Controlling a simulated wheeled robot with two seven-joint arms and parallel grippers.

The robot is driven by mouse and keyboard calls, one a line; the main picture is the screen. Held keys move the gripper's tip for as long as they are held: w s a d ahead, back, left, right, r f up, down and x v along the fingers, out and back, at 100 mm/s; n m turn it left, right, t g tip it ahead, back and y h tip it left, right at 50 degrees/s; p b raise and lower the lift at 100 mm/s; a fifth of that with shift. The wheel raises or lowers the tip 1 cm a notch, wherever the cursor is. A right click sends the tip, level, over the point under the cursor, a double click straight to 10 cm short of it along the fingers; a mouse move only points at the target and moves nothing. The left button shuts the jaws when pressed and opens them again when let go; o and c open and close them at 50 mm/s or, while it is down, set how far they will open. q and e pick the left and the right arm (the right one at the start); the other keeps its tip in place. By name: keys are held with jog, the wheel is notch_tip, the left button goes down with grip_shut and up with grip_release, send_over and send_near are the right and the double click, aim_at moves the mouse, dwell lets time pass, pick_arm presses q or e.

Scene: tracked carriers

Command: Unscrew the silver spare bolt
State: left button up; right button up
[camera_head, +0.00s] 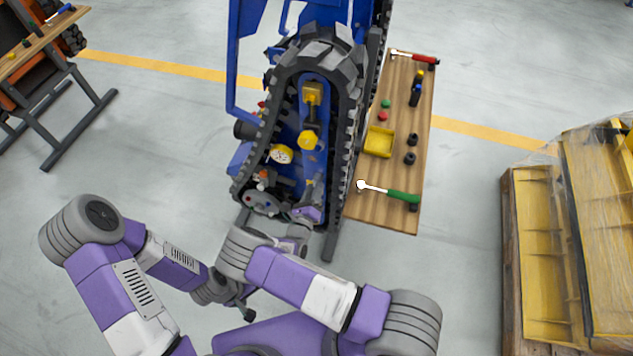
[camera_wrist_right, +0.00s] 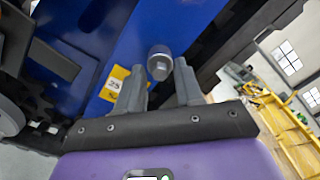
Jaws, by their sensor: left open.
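The silver bolt (camera_wrist_right: 160,62) sticks out of the blue panel of the tracked carrier in the right wrist view, beside a yellow label marked 25. My right gripper (camera_wrist_right: 159,70) is open, with one fingertip on each side of the bolt's end and gaps showing; I cannot tell how deep the bolt sits between them. In the head view my right gripper (camera_head: 311,192) is at the lower end of the carrier's blue side frame, and the bolt cannot be made out there. My left gripper (camera_head: 247,313) is open and empty, low over the floor.
The carrier's track (camera_head: 352,110) rises around the blue frame. A wooden table (camera_head: 398,140) to its right bears a green-handled ratchet (camera_head: 395,194), a red-handled tool (camera_head: 420,58) and a yellow tray (camera_head: 379,142). A pallet with yellow parts (camera_head: 545,230) stands far right.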

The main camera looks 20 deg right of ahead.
jog(key=m, duration=0.3)
jog(key=shift+c, duration=0.3)
grip_shut()
jog(key=n+b, duration=0.1)
jog(key=n, duration=0.8)
jog(key=shift+n+b, duration=0.3)
jog(key=shift+b, duration=0.1)
jog(key=shift+s+a+n+b, duration=0.1)
jog(key=shift+n+b, duration=0.2)
jog(key=shift+n, duration=2.3)
jog(key=shift+s+n+b, duration=0.1)
jog(key=shift+n+b, duration=0.15)
jog(key=shift+n, duration=2.35)
